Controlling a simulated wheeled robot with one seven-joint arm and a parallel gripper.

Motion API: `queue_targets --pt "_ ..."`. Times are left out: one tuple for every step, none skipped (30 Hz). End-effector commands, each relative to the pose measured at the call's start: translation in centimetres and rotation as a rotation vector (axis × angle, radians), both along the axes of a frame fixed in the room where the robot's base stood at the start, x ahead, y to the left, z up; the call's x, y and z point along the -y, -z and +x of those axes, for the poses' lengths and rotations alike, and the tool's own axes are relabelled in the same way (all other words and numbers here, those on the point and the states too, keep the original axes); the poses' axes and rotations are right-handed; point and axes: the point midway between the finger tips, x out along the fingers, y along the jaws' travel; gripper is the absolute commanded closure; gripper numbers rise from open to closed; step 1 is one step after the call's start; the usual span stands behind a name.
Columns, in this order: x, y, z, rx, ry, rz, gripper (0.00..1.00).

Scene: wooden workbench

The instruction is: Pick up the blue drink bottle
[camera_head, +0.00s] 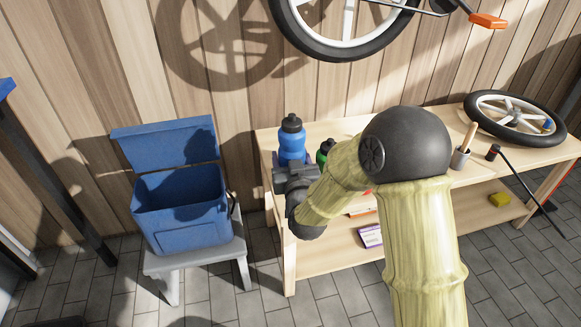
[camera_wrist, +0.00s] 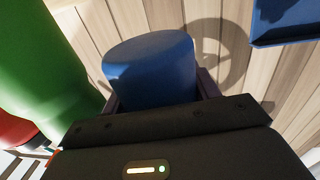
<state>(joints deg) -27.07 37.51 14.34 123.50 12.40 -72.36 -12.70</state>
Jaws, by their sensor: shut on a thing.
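The blue drink bottle (camera_head: 291,143) has a black cap and is upright at the left end of the wooden workbench in the head view. My gripper (camera_head: 290,162) is at its lower part, shut on it from the front. In the wrist view the blue bottle (camera_wrist: 152,72) sits between the two fingers of my gripper (camera_wrist: 160,100). The head view does not clearly show whether its base touches the bench, as my wrist hides it.
A green bottle (camera_head: 325,151) stands close to the right, also large in the wrist view (camera_wrist: 40,60). An open blue cooler (camera_head: 182,225) sits on a grey stool (camera_head: 205,258) at left.

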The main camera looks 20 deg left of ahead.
Motion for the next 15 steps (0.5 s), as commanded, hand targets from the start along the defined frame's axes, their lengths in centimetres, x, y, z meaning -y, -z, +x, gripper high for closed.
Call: queue_targets --pt "0.0 -2.4 0.0 0.007 0.000 0.004 0.72" --pt "0.0 -3.2 0.0 0.006 0.000 0.003 0.72" --pt "0.0 -4.3 0.0 0.007 0.001 0.004 0.72" --pt "0.0 -5.1 0.0 0.006 0.001 0.003 0.72" --pt "0.0 -5.8 0.0 0.006 0.001 0.003 0.72" --pt "0.0 -6.7 0.0 0.006 0.001 0.003 0.72" --pt "0.0 -7.3 0.0 0.006 0.001 0.004 0.72" --pt "0.0 -7.9 0.0 0.005 0.001 0.004 0.72" --pt "0.0 -8.6 0.0 0.005 0.001 0.004 0.72" --pt "0.0 -9.0 0.0 0.005 0.001 0.004 0.72" --pt "-0.1 -9.4 0.0 0.004 0.000 0.003 0.72" --pt "-0.1 -9.8 0.0 0.003 -0.001 0.003 0.72" --pt "-0.1 -10.0 0.0 0.003 -0.001 0.003 0.72" --pt "-0.1 -10.2 0.0 0.003 -0.002 0.003 0.72" --pt "-0.1 -10.4 0.0 0.003 -0.002 0.003 0.72"
